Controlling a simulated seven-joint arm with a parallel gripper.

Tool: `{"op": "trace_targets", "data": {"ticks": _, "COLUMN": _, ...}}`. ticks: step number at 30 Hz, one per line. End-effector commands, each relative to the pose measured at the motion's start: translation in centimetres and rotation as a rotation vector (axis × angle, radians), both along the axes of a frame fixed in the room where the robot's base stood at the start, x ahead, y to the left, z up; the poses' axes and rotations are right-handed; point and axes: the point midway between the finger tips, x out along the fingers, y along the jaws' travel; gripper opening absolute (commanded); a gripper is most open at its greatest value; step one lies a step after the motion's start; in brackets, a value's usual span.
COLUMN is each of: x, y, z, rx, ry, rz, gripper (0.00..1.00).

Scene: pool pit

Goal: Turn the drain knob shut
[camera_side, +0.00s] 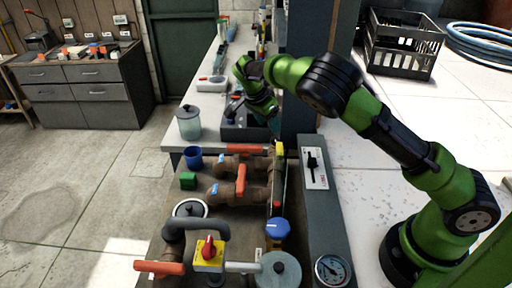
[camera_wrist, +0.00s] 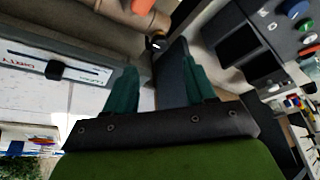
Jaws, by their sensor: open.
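A red knob on a yellow square base (camera_side: 209,252) stands at the front of the pipework in the side view. A round blue knob (camera_side: 278,229) stands to its right. No label shows which of these is the drain knob. My gripper (camera_wrist: 159,64) is open and empty in the wrist view, its two teal fingers apart. In the side view it hangs over the back of the pipe bench, partly hidden, well behind both knobs. Neither knob can be made out with certainty in the wrist view.
Brown pipes carry red-orange handles (camera_side: 240,180). A grey panel with a slider (camera_side: 314,163) and a gauge (camera_side: 332,270) stands to the right.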

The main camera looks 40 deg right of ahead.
Motion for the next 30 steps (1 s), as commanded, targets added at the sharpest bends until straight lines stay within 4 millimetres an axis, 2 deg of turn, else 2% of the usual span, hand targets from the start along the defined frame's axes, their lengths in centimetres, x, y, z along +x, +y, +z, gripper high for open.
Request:
{"op": "trace_targets", "data": {"ticks": 1, "x": 0.1, "y": 0.5, "z": 1.4, "rx": 0.001, "ry": -0.005, "rz": 0.002, "gripper": 0.55}}
{"op": "trace_targets", "data": {"ticks": 6, "x": 0.1, "y": 2.0, "z": 4.9, "rx": 0.002, "ry": -0.004, "rz": 0.002, "gripper": 0.55}}
{"op": "trace_targets", "data": {"ticks": 12, "x": 0.1, "y": 3.1, "z": 7.5, "rx": 0.000, "ry": -0.001, "rz": 0.002, "gripper": 0.55}}
{"op": "trace_targets", "data": {"ticks": 18, "x": 0.0, "y": 3.5, "z": 8.4, "rx": 0.000, "ry": 0.000, "rz": 0.001, "gripper": 0.55}}
{"op": "trace_targets", "data": {"ticks": 26, "x": 0.0, "y": 3.5, "z": 8.4, "rx": 0.000, "ry": 0.002, "rz": 0.001, "gripper": 0.55}}
{"op": "trace_targets", "data": {"ticks": 30, "x": 0.3, "y": 3.2, "z": 8.3, "rx": -0.008, "ry": 0.016, "rz": 0.072, "gripper": 0.55}}
